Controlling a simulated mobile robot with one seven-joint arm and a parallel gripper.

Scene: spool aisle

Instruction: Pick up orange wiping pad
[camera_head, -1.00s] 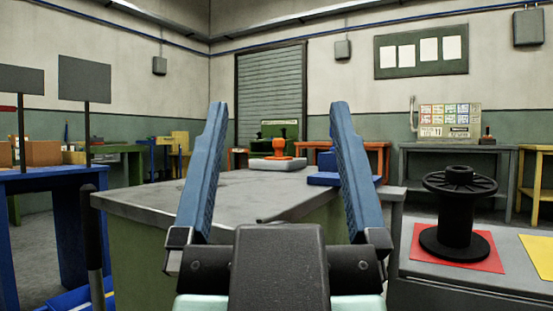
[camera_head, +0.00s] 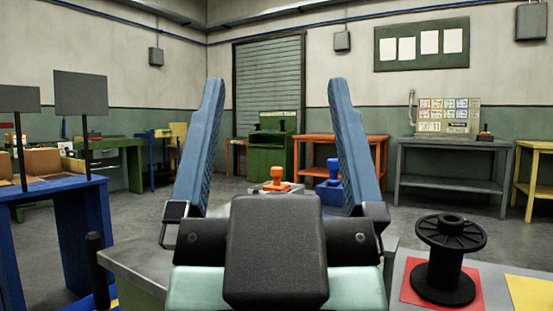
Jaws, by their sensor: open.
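The orange wiping pad (camera_head: 277,180) has an upright knob-like handle and sits on a pale grey block (camera_head: 262,189) near the far end of the grey bench. It shows in the gap between the fingers of my gripper (camera_head: 275,85). My gripper is open, its two long blue fingers spread wide and pointing ahead, with nothing between them. The pad is beyond the gripper and not touched. The gripper's dark body hides much of the bench top and the lower part of the grey block.
A black spool (camera_head: 447,258) stands on a red sheet at the lower right, beside a yellow sheet (camera_head: 531,295). A blue table (camera_head: 75,189) with signs and boxes is at the left. Open floor lies behind the bench.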

